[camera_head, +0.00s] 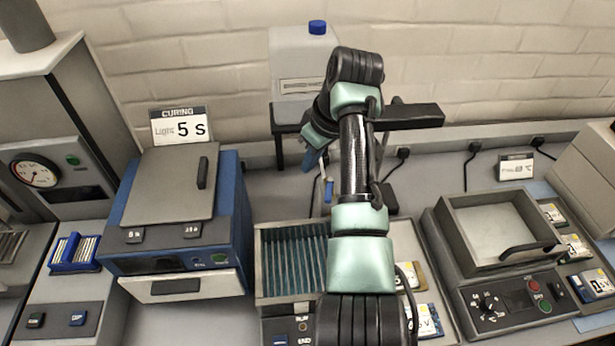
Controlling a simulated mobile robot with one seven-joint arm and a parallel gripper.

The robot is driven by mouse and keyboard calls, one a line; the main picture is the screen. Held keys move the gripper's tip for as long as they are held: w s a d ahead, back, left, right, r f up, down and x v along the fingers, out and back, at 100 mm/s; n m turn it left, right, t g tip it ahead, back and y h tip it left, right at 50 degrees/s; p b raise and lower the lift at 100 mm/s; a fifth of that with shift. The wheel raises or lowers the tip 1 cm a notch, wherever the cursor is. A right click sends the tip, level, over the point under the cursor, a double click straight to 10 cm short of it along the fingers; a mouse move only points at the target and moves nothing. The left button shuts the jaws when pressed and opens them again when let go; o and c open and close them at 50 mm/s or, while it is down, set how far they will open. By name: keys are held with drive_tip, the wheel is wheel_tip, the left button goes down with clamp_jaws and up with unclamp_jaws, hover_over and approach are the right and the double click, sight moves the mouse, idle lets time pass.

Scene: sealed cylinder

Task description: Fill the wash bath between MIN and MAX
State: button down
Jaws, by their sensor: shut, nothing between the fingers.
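A grey open basin (497,229) with a pale inside stands at the right, set in a dark unit with a dial and red and green buttons. It looks like the wash bath, but no MIN or MAX mark or liquid level is readable. A whitish container (296,62) with a blue cap stands on a black stand at the back centre. A small blue part, perhaps its tap (308,160), shows below it. My arm rises through the middle and bends near the container. My gripper's fingers are hidden behind my arm.
A blue curing unit (172,213) stands left of centre. A slatted grey box (292,262) with bluish contents sits in front of the container, partly covered by my arm. A blue rack (73,252) lies far left. Small labelled packs (574,247) lie right of the basin.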

drive_tip(key=shift+w+d+b+v, duration=0.15)
drive_tip(key=shift+w+b+v, duration=0.05)
drive_tip(key=shift+v, duration=0.95)
drive_tip(key=shift+w+d+b+v, duration=0.1)
drive_tip(key=shift+w+b+v, duration=0.1)
drive_tip(key=shift+v, duration=0.9)
